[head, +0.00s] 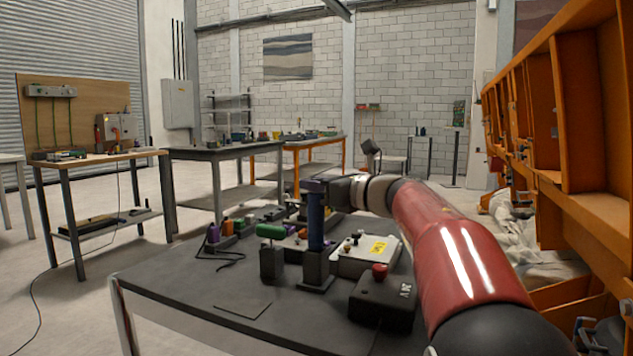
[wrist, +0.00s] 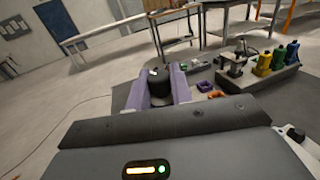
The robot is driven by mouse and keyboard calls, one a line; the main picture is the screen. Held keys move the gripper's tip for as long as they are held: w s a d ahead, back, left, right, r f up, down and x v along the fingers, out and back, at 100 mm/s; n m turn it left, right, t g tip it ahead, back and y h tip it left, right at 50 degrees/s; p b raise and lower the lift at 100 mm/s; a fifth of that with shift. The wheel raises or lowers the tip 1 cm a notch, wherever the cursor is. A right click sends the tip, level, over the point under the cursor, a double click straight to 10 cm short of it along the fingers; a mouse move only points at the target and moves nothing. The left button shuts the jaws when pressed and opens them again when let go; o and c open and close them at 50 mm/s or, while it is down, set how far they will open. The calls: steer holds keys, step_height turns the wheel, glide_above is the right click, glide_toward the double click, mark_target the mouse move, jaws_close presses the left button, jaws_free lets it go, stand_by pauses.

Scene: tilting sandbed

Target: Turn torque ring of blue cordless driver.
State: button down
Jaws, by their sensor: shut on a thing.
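The blue cordless driver (head: 315,232) stands upright in a black holder (head: 316,272) on the dark table. My gripper (head: 314,187) is at its top end, with my red arm reaching in from the right. In the wrist view, the two purple fingers of my gripper (wrist: 158,86) stand on either side of a dark round part (wrist: 160,90), which looks like the driver's torque ring. My gripper is shut on that part. The fingers and wrist hide most of the ring in the head view, so its setting cannot be read.
A white box with a yellow label (head: 365,254) and a black box with a red knob (head: 380,295) are on the right. The table's front left is mostly clear.

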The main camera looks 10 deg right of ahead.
steer(key=n+g+y+p, duration=0.2)
steer(key=n+g+y, duration=0.2)
steer(key=g, duration=0.1)
steer(key=shift+w+r+y, duration=0.1)
steer(key=shift+y, duration=0.2)
steer(key=shift+n+g+y+p, duration=0.55)
steer(key=shift+n+g, duration=0.35)
steer(key=shift+g, duration=0.3)
steer(key=shift+n+g+y+p, duration=0.35)
steer(key=shift+n+g+p, duration=0.25)
steer(key=shift+n+g, duration=0.45)
steer(key=shift+g, duration=0.35)
steer(key=c, duration=1.3)
jaws_free()
steer(key=v, duration=0.7)
steer(key=shift+d, duration=0.35)
